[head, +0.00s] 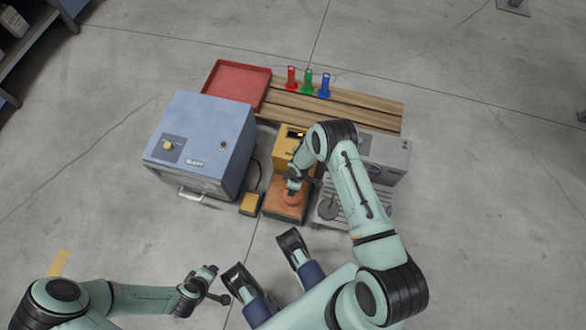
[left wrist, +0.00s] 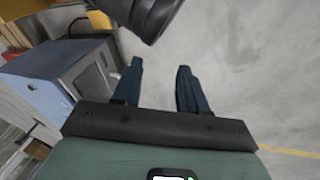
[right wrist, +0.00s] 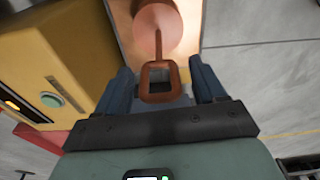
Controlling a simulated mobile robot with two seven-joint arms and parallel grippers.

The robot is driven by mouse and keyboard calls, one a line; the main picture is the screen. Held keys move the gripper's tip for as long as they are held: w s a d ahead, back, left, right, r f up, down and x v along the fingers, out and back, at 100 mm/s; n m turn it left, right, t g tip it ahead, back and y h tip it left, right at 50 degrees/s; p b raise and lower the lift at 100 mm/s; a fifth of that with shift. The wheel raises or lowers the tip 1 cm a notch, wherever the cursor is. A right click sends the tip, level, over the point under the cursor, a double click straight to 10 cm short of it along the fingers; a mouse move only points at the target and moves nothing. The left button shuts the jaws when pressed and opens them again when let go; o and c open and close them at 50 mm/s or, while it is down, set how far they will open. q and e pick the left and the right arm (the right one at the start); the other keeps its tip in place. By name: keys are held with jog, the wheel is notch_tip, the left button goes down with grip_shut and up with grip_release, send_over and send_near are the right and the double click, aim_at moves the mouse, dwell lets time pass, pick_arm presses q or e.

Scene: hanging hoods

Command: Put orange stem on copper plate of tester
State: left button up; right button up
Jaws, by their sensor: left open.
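The orange stem (right wrist: 160,80) has a round disc base and an upright rectangular loop handle. In the right wrist view its base is on the copper plate (right wrist: 124,22) of the yellow tester (right wrist: 45,60). In the head view the orange disc (head: 292,198) shows on the plate (head: 284,212), partly under my right gripper (head: 293,186). The right fingers (right wrist: 162,84) are on either side of the loop, with narrow gaps visible. My left gripper (head: 217,286) is open and empty, low in the head view; its fingers (left wrist: 158,85) have only floor between them.
A blue oven-like box (head: 200,140) stands left of the tester, and a grey machine (head: 385,155) right of it. Behind are a red tray (head: 237,84) and a wooden slatted rack (head: 350,110) with red (head: 291,78), green (head: 308,82) and blue (head: 325,86) stems.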

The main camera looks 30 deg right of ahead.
pick_arm(q)
jog(key=shift+r, duration=0.1)
pick_arm(e)
jog(key=shift+r, duration=0.1)
jog(key=shift+r, duration=0.35)
notch_tip(320, 180, up, 11)
jog(key=d+p, duration=0.1)
jog(key=p, duration=0.3)
pick_arm(q)
jog(key=s+d+r+g+h, duration=0.1)
jog(key=s+d+r, duration=0.1)
jog(key=s+r, duration=0.2)
jog(key=shift+s+d+m+g, duration=0.3)
jog(key=shift+s+d+g, duration=0.1)
jog(key=shift+s, duration=0.35)
pick_arm(e)
jog(key=s+a+r+m+y, duration=0.1)
jog(key=s+a+m, duration=0.4)
jog(key=s, duration=0.4)
jog(key=s+a+r+m+y, duration=0.1)
jog(key=s+a+r+m, duration=0.1)
jog(key=s+a+m, duration=0.4)
jog(key=s+m, duration=0.2)
jog(key=s, duration=0.2)
jog(key=shift+s+r, duration=0.2)
jog(key=shift+s, duration=0.05)
jog(key=shift+a, duration=0.1)
